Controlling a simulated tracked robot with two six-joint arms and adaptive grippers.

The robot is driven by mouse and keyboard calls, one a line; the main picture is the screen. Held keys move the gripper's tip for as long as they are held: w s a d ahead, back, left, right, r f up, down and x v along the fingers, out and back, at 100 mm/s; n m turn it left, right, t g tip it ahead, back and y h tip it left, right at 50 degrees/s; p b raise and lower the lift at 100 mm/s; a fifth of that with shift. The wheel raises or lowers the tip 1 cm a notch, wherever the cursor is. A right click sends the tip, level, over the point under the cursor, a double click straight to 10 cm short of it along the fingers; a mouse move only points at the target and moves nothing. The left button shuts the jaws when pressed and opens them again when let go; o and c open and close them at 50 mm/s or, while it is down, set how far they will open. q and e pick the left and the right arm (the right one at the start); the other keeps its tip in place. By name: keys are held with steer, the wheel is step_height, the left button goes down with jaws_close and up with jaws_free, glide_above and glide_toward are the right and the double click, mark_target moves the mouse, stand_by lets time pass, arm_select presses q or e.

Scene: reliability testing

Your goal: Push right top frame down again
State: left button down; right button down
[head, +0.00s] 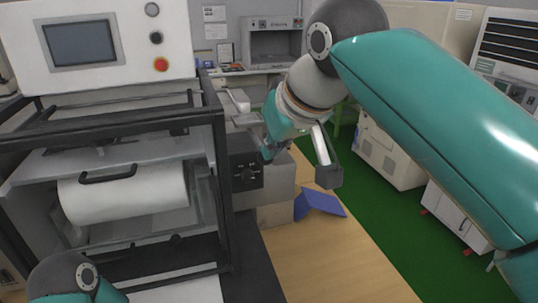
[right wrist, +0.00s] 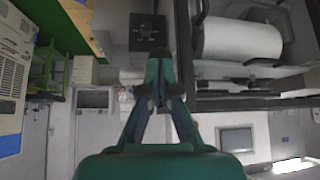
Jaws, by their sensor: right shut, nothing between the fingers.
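The test machine has a black frame whose upper front bar (head: 120,126) runs across the left half of the head view. Its right upright (head: 222,190) stands nearest my right arm. My right gripper (head: 266,152) is just right of this upright, pointing down, shut and empty. In the right wrist view the shut fingers (right wrist: 156,72) lie beside the machine's dark frame edge (right wrist: 235,103); I cannot tell whether they touch it. Part of my left arm shows at the lower left of the head view, but its gripper is out of view.
A white roll (head: 125,200) with a black handle sits inside the machine, below a control panel (head: 110,45) with a red button. A grey box with a knob (head: 249,172) and a blue wedge (head: 320,203) stand on the right. The wooden tabletop (head: 330,262) in front is clear.

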steer(key=shift+w+a+f+b, duration=0.1)
steer(key=shift+w+f+b, duration=0.1)
steer(key=shift+f+b, duration=1.2)
steer(key=shift+p, duration=0.4)
steer(key=s+d, duration=0.1)
steer(key=s+r, duration=0.1)
steer(key=s, duration=0.1)
steer(key=shift+s+d, duration=0.1)
steer(key=shift+d, duration=0.3)
glide_toward(271, 161)
steer(key=shift+s+d+b, duration=0.1)
steer(key=shift+s+d, duration=0.15)
steer(key=shift+s, duration=0.35)
steer(key=shift+s+d+b, duration=0.15)
steer(key=shift+s+d, duration=0.1)
steer(key=shift+s, duration=0.35)
steer(key=shift+s+d+b, duration=0.1)
steer(key=shift+s+d, duration=0.2)
steer(key=shift+s, duration=0.3)
